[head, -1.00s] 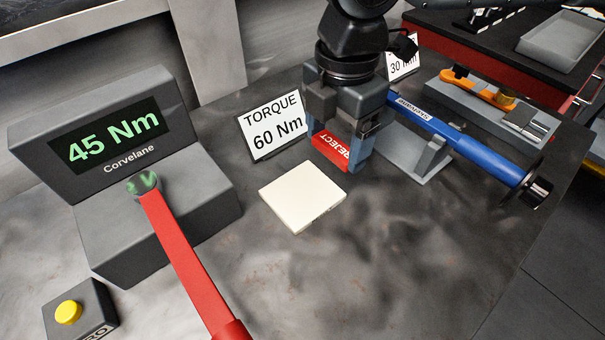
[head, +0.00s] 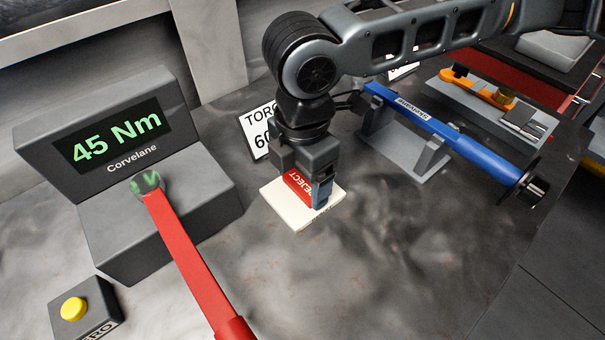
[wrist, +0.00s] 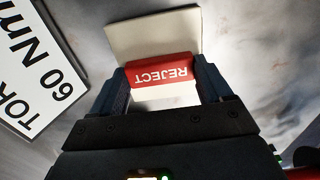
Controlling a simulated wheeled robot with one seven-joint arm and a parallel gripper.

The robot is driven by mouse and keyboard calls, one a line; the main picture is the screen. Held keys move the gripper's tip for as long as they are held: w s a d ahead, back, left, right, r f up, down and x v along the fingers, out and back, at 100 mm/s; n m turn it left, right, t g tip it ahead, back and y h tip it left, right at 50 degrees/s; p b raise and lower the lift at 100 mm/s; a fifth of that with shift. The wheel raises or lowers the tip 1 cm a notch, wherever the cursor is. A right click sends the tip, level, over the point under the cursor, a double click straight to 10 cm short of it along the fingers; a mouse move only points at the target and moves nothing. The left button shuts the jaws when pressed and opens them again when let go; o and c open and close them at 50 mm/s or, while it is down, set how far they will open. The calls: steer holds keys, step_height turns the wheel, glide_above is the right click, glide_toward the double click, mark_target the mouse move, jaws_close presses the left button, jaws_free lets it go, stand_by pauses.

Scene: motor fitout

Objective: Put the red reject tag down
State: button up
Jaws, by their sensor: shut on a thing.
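The red reject tag (head: 299,187) has white REJECT lettering and is between the fingers of my gripper (head: 308,195). In the wrist view the tag (wrist: 160,70) spans the gap between both fingers, and my gripper (wrist: 165,88) is shut on it. A flat cream-white block (head: 285,209) lies on the bench directly below the tag. The block (wrist: 150,33) also shows behind the tag in the wrist view. The tag's lower edge is at or just above the block's top; I cannot tell if they touch.
A tester reading 45 Nm (head: 118,135) stands at left with a red-handled wrench (head: 185,250) on it. A TORQUE 60 Nm card (head: 258,130) stands behind my gripper. A blue torque wrench (head: 450,140) rests on a grey stand at right.

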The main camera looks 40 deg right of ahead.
mark_target(303, 185)
steer(key=shift+f, duration=0.15)
steer(key=o, duration=0.9)
steer(key=shift+o, duration=0.2)
step_height(303, 185, up, 12)
steer(key=shift+s, duration=0.1)
